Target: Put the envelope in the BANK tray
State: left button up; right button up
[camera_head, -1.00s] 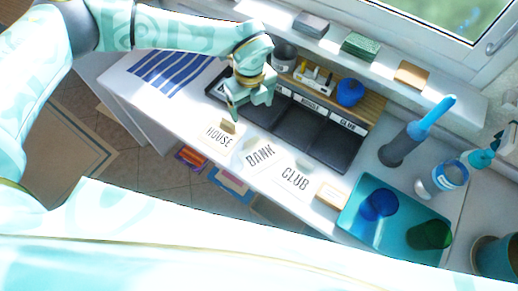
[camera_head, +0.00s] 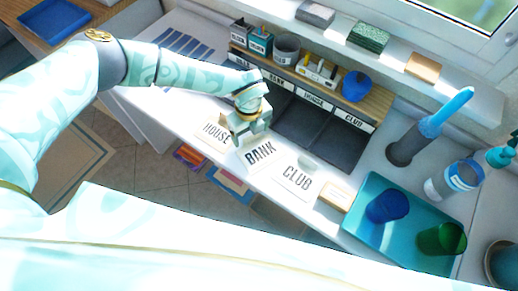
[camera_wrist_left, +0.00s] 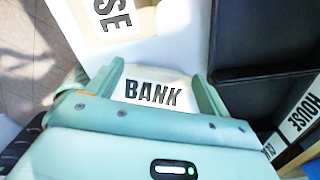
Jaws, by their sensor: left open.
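A white envelope marked BANK (camera_head: 262,153) lies on the white desk between the HOUSE envelope (camera_head: 214,132) and the CLUB envelope (camera_head: 297,178). My left gripper (camera_head: 247,137) is over its upper left part. In the left wrist view, the open fingers (camera_wrist_left: 157,78) stand on either side of the BANK envelope (camera_wrist_left: 152,94), with nothing visibly clamped. I cannot tell whether they touch it. Dark trays stand behind, under a labelled shelf edge. The BANK label (camera_head: 277,84) is left of the HOUSE label (camera_head: 314,100); its tray is partly hidden by my gripper. My right gripper is not in view.
The CLUB tray (camera_head: 335,145) is at the right end.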

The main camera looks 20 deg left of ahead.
pick_arm(q)
jog(key=shift+f, duration=0.5)
jog(key=shift+r, duration=0.15)
jog(key=c, duration=1.1)
jog(key=shift+r, duration=0.1)
